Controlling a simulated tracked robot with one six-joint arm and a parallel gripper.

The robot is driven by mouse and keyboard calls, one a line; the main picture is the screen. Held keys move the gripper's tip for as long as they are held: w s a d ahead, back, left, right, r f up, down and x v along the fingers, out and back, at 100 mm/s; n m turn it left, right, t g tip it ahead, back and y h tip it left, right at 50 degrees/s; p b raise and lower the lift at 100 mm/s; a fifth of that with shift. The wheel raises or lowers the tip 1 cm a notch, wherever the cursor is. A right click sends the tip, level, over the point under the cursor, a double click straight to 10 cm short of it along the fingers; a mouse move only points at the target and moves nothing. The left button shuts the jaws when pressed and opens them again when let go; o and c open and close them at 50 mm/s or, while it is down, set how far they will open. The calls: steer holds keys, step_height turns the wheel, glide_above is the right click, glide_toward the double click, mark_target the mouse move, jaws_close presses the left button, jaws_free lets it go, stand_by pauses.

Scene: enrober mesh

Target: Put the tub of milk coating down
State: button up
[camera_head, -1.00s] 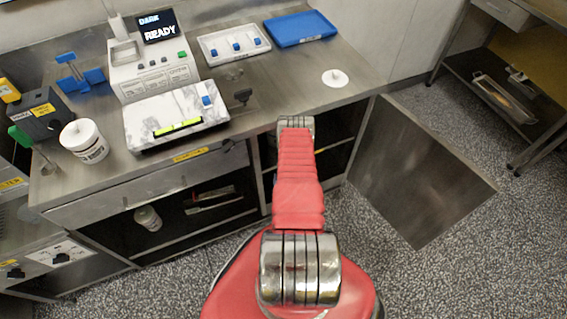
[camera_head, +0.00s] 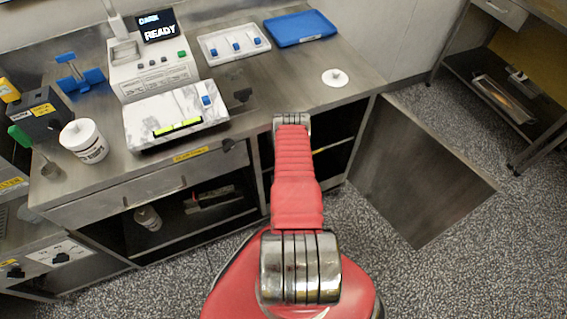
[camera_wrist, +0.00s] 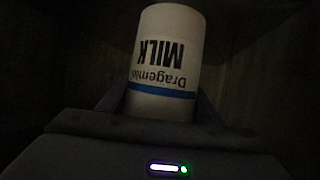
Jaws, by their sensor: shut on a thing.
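The tub of milk coating (camera_wrist: 165,55) is a white cylinder with a blue band. Its "MILK" lettering appears upside down in the wrist view. My gripper (camera_wrist: 160,100) is shut on it, with a finger on each side. What lies under the tub is too dark to see. In the head view my arm reaches toward the open cabinet below the counter, and my gripper is hidden there. A pale tub (camera_head: 148,218) shows inside the left compartment; I cannot tell whether it is the held one.
The steel counter (camera_head: 300,95) carries a white lidded tub (camera_head: 86,143), a machine with a READY screen (camera_head: 160,27), a white tray (camera_head: 234,43) and a blue tray (camera_head: 300,28). An open cabinet door (camera_head: 415,180) stands at the right. Dark surfaces surround the tub in the wrist view.

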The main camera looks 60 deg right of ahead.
steer(key=shift+w+d+f, duration=0.15)
steer(key=shift+f, duration=1.55)
steer(key=o, duration=1.5)
steer(key=shift+f, duration=0.15)
steer(key=shift+v, duration=6.05)
